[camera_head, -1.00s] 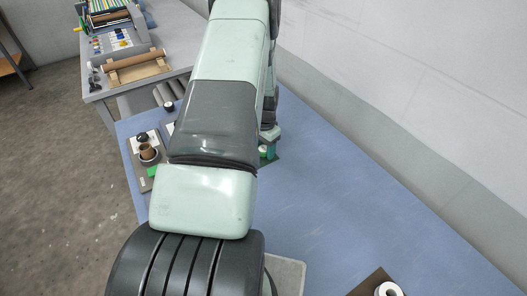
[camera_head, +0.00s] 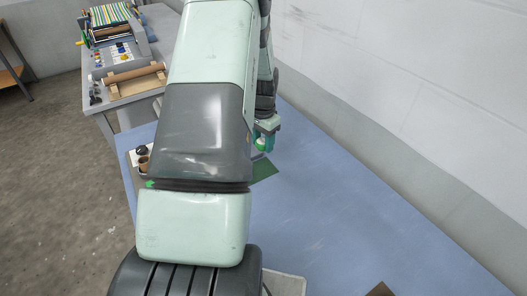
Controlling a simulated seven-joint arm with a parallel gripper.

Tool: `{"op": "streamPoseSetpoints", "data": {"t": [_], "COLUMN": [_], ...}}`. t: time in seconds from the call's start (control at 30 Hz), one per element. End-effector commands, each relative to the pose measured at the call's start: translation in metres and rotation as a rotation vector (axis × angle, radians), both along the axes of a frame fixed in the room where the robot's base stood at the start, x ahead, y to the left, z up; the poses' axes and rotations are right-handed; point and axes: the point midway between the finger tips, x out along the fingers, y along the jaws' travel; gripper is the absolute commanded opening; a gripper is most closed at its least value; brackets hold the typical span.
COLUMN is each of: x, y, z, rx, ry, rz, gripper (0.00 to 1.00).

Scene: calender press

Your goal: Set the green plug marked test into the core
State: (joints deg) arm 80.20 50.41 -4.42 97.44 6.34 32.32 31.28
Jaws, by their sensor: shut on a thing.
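My gripper (camera_head: 265,137) is at the middle of the picture, above the blue table and right of my arm. It is shut on a small green piece, the green plug (camera_head: 264,146); its marking is too small to read. A long brown cardboard tube, seemingly the core (camera_head: 135,76), lies across a wooden cradle on the grey bench at the back left, well away from the gripper. A short brown cylinder (camera_head: 144,164) stands at the blue table's left edge, partly hidden by my arm.
Another green piece (camera_head: 150,184) shows beside my arm. A press with coloured strips (camera_head: 110,14) stands on the grey bench (camera_head: 125,101).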

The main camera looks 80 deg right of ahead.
Motion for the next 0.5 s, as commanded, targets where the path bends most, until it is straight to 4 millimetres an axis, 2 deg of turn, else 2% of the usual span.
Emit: {"op": "streamPoseSetpoints", "data": {"t": [0.07,0.17,0.37,0.5], "x": [0.011,0.04,0.132,0.2], "y": [-0.001,-0.001,0.007,0.025], "z": [0.007,0.012,0.019,0.025], "rx": [0.0,0.0,-0.001,0.0], "ry": [-0.001,-0.001,-0.001,0.0], "rz": [0.017,0.058,0.185,0.278], "gripper": [0.19,0.19,0.18,0.18]}}
